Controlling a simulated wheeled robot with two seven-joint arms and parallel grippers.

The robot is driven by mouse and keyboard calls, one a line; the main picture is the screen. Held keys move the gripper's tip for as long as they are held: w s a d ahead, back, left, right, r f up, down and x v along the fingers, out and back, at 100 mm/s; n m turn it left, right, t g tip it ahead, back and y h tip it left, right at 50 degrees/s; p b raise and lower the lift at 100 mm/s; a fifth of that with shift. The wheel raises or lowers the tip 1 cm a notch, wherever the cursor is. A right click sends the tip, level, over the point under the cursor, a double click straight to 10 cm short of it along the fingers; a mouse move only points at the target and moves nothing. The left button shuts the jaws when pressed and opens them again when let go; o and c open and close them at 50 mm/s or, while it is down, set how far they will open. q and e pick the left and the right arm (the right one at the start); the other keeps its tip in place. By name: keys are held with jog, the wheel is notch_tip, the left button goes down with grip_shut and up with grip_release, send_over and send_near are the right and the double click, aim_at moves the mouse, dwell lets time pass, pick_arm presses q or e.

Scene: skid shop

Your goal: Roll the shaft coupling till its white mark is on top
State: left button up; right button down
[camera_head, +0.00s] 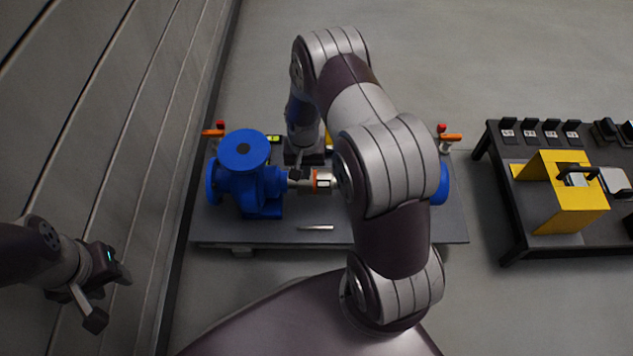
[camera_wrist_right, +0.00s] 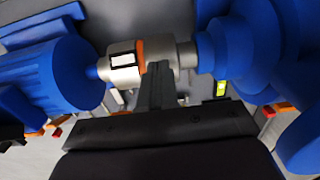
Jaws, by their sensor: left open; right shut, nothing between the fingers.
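The shaft coupling (camera_head: 324,182) is a silver cylinder with an orange ring, between the blue pump (camera_head: 241,176) and the blue motor (camera_head: 440,184), which my right arm largely hides in the head view. In the right wrist view the coupling (camera_wrist_right: 126,66) shows its white mark (camera_wrist_right: 122,59), a black-edged patch on the side facing that camera. My right gripper (camera_head: 299,174) is shut and empty. Its fingertips (camera_wrist_right: 157,70) overlap the coupling beside the orange ring; I cannot tell whether they touch. My left gripper (camera_head: 108,298) is open and empty, far left of the skid.
The pump and motor stand on a dark skid (camera_head: 270,232). A thin silver bar (camera_head: 316,228) lies on its near part. Orange-handled valves (camera_head: 450,137) stand at its far corners. A dark table (camera_head: 520,244) with a yellow stand (camera_head: 568,208) is at the right. A panelled wall (camera_head: 130,110) runs along the left.

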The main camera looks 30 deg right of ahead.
jog(key=shift+f+b, duration=0.3)
jog(key=shift+f, duration=0.25)
dwell(0.4)
jog(key=shift+r, duration=0.15)
jog(key=shift+w+d+p, duration=0.1)
jog(key=shift+w+p, duration=0.05)
jog(key=shift+p, duration=0.25)
jog(key=shift+w+d+f+p, duration=0.2)
jog(key=shift+w+d+p, duration=0.05)
jog(key=shift+w+p, duration=0.2)
dwell(1.3)
jog(key=shift+w+d+p, duration=0.15)
jog(key=shift+w+p, duration=0.05)
jog(key=shift+p, duration=0.1)
dwell(0.5)
jog(key=shift+w+d, duration=0.15)
jog(key=shift+w, duration=0.05)
dwell(0.5)
